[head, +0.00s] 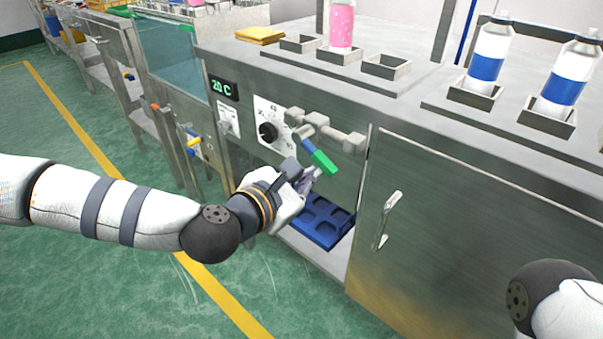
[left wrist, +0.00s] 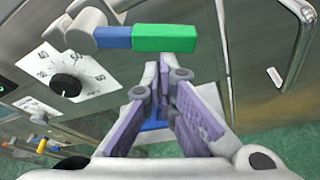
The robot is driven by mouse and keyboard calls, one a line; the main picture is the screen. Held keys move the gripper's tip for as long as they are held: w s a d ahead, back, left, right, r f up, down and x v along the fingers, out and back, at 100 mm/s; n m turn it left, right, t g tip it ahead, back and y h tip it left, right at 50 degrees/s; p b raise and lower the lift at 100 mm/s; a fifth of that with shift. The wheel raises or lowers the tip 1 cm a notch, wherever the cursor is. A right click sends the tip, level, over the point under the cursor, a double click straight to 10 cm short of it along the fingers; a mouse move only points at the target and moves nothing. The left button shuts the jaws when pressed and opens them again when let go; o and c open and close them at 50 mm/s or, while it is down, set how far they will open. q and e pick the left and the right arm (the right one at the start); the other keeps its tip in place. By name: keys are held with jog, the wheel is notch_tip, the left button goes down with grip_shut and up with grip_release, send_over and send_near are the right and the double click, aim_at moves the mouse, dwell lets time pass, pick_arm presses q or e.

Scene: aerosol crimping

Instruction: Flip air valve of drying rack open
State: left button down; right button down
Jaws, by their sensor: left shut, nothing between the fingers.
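The air valve is a grey pipe fitting (head: 337,136) on the front of the steel cabinet. Its lever has a blue base and a green handle (head: 323,162), slanting down to the right in the head view. In the left wrist view the green handle (left wrist: 164,38) lies level across the top, beyond the fingers. My left gripper (head: 312,174) is just below the handle in the head view, shut and empty. Its purple-padded fingers show in the left wrist view (left wrist: 163,85). I cannot tell whether they touch the handle. My right gripper is out of view.
A dial (head: 268,132) and a 20 C display (head: 224,88) sit left of the valve. A blue tray (head: 322,222) lies in the opening below. A cabinet door with a handle (head: 386,220) is to the right. Bottles (head: 489,55) stand in holders on top.

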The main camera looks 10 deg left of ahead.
aim_at(323, 167)
pick_arm(q)
jog(key=shift+s+d+r+n+g+h, duration=0.15)
jog(key=shift+d+r+n+g+h, duration=0.15)
jog(key=shift+r+n, duration=0.25)
jog(key=shift+s+d+r+n+g+h, duration=0.2)
jog(key=shift+r+n+h, duration=0.1)
jog(key=shift+n, duration=0.4)
jog(key=shift+s+d+r+n+g+h, duration=0.2)
jog(key=shift+d+r+n+h, duration=0.1)
jog(key=shift+r+n, duration=0.25)
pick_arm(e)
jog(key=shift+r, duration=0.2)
